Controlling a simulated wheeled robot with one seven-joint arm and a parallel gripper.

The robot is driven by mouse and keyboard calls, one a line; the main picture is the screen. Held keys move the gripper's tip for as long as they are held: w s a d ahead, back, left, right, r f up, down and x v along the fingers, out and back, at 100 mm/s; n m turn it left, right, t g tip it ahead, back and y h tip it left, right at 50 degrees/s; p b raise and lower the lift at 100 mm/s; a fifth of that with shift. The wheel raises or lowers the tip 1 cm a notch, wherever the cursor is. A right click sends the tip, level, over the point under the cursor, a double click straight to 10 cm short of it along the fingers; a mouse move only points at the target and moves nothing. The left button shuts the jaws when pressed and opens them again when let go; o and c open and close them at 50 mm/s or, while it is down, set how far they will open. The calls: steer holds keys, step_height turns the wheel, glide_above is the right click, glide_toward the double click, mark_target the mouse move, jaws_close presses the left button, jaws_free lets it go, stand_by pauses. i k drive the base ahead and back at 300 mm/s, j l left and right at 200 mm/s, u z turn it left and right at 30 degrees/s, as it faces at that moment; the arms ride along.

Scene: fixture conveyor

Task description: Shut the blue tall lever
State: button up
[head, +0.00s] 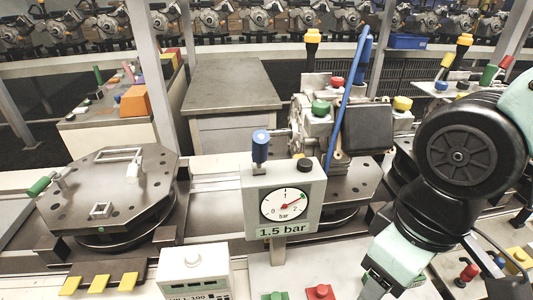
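The blue tall lever (348,100) is a long thin blue bar. It stands nearly upright, leaning a little right at the top, beside the grey machine part (313,128) on the right-hand fixture plate (352,190). Its lower end is partly behind the gauge box. My arm comes in from the right and bends down to the bottom edge. My gripper (376,284) is only partly in view there, below and in front of the lever and well apart from it. Its fingertips are cut off, so I cannot tell whether it is open or holds anything.
A gauge box (252,215) reading 1.5 bar, with a short blue knob (261,146), stands in front of the fixture. Red (320,292) and green buttons are at the front. A grey bench (232,85) stands behind.

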mark_target(261, 138)
steer(key=k+j+z, duration=0.2)
steer(key=z, duration=0.15)
steer(key=k+j+z, duration=0.2)
steer(key=z, duration=0.15)
